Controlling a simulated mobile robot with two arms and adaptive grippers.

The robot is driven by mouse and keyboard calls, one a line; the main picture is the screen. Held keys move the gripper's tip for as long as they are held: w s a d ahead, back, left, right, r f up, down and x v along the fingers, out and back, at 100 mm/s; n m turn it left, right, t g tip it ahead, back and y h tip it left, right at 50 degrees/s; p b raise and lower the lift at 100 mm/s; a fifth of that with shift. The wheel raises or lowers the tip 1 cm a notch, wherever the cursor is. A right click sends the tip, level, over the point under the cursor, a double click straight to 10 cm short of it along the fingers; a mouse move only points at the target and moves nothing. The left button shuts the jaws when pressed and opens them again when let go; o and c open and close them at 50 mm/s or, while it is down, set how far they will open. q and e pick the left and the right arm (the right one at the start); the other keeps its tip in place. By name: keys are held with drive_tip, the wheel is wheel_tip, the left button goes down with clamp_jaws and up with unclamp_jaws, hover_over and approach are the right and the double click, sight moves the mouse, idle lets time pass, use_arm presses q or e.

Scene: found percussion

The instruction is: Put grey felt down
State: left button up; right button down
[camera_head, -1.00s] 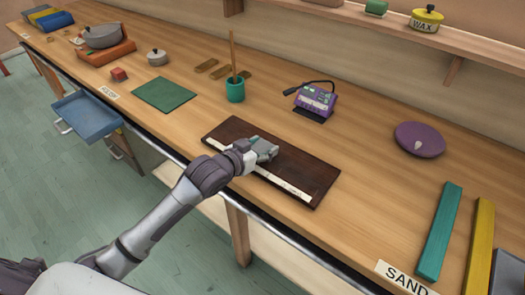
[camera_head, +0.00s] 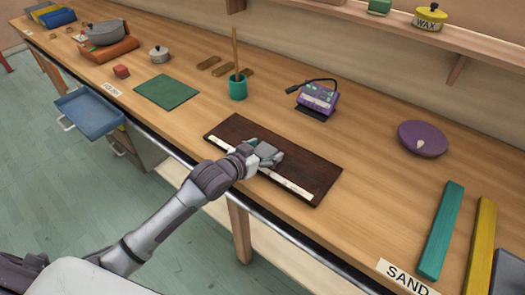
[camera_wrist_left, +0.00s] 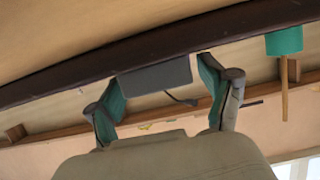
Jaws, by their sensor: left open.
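The grey felt (camera_wrist_left: 155,77) shows in the left wrist view as a flat dark grey block between my left fingers, against the edge of the dark brown board. My left gripper (camera_wrist_left: 165,95) is open, with a finger on either side of the felt and a visible gap at least on the right. In the head view my left gripper (camera_head: 265,154) is low over the middle of the dark board (camera_head: 305,172), which has a pale label strip along its front edge. There the gripper mostly hides the felt. My right gripper is not in view.
A teal cup with a stick (camera_head: 238,87) and a purple device with a cable (camera_head: 318,98) stand behind the board. A green mat (camera_head: 166,91) lies to the left. A purple disc (camera_head: 422,138) and teal and yellow bars (camera_head: 441,232) are right. The bench between is clear.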

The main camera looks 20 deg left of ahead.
use_arm(q)
drive_tip(key=v, duration=1.2)
drive_tip(key=shift+r+b, duration=0.15)
drive_tip(key=shift+b, duration=0.2)
drive_tip(key=s+f+n+g+y, duration=0.1)
drive_tip(key=s+f+g+y, duration=0.1)
drive_tip(key=s+f+g, duration=0.55)
drive_tip(key=s+f+n+g+y, duration=0.1)
drive_tip(key=s+f+g+y, duration=0.15)
drive_tip(key=s+f, duration=0.9)
drive_tip(key=s+f+g, duration=0.1)
drive_tip(key=s+f, duration=0.2)
drive_tip(key=f, duration=0.8)
drive_tip(key=s+f, duration=0.2)
drive_tip(key=f, duration=1)
drive_tip(key=s+a+f+g, duration=0.1)
drive_tip(key=s+a+f, duration=0.1)
drive_tip(key=s+f, duration=1.2)
drive_tip(key=shift+s+a+f, duration=0.2)
drive_tip(key=shift+s+a, duration=0.05)
drive_tip(key=shift+s, duration=0.85)
